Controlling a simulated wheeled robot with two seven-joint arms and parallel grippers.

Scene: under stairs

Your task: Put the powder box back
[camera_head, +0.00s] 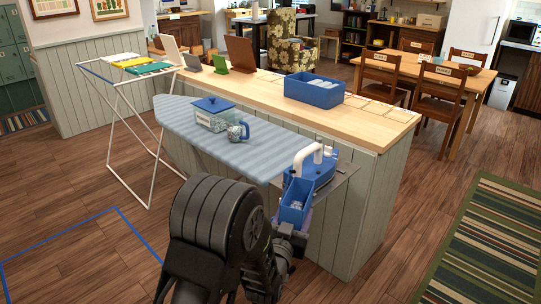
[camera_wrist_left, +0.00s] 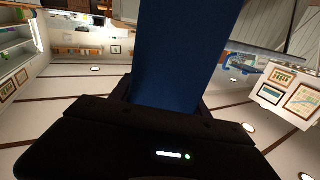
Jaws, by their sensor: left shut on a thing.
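My left gripper (camera_head: 290,232) is shut on a small blue box (camera_head: 294,204), open at the top with something pale inside, likely the powder box. It is held roughly upright by the right end of the ironing board (camera_head: 185,122). In the left wrist view the blue box (camera_wrist_left: 185,50) rises large from the jaws; the fingertips are hidden. Just behind it is a blue unit (camera_head: 322,170) with a curved white pipe or handle, on a grey plate at the board's end. I cannot tell whether box and unit touch. My right gripper is not in view.
A glass container with a blue lid (camera_head: 213,114) and a patterned mug (camera_head: 238,132) stand on the board. Behind is a long wooden counter (camera_head: 380,120) with a blue bin (camera_head: 314,92). A white drying rack (camera_head: 121,115) stands left.

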